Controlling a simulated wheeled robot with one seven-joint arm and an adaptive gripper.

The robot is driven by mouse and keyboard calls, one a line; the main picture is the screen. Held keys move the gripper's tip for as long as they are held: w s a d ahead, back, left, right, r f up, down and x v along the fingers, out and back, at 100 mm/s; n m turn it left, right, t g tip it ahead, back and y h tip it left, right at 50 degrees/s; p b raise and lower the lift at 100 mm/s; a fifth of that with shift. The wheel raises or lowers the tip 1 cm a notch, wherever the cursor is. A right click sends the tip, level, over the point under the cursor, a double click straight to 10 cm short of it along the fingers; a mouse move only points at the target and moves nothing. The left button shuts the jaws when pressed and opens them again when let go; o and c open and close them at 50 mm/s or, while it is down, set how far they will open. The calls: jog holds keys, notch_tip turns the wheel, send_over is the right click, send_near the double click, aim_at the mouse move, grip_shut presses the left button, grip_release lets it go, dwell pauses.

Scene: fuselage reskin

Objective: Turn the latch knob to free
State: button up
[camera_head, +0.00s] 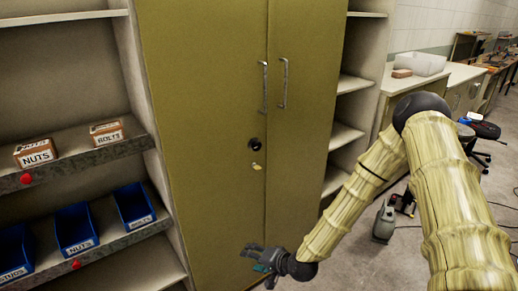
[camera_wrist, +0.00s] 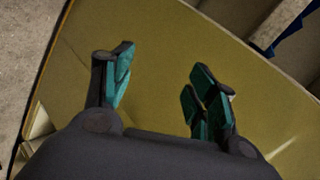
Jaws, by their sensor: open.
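The latch knob (camera_head: 254,144) is a small dark round knob on the left door of the olive cabinet (camera_head: 205,110), below the door handles. A small pale yellowish piece (camera_head: 257,166) sits just under it. My gripper (camera_head: 258,262) is low in front of the cabinet, well below the knob and apart from it. In the wrist view my gripper (camera_wrist: 158,85) is open and empty, with teal finger pads spread against an olive cabinet surface (camera_wrist: 160,50). The knob is not visible in the wrist view.
Two metal handles (camera_head: 264,87) (camera_head: 283,83) stand out from the doors above the knob. Left shelves hold blue bins (camera_head: 75,228) and boxes of nuts and bolts (camera_head: 35,153). Open shelves (camera_head: 347,90) are on the right. A grey canister (camera_head: 384,222) stands on the floor.

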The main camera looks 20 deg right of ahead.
jog(key=w+d+r+m+t+p, duration=0.25)
jog(key=w+d+r+t, duration=0.2)
jog(key=w+r, duration=0.7)
jog(key=m+t+p, duration=0.1)
jog(key=m+t, duration=0.2)
send_near(258, 147)
jog(key=shift+y, duration=0.3)
jog(key=p+x, duration=0.4)
jog(key=x, duration=0.5)
jog(key=shift+w+d, duration=0.1)
jog(key=shift+w, duration=0.05)
jog(key=c, duration=1)
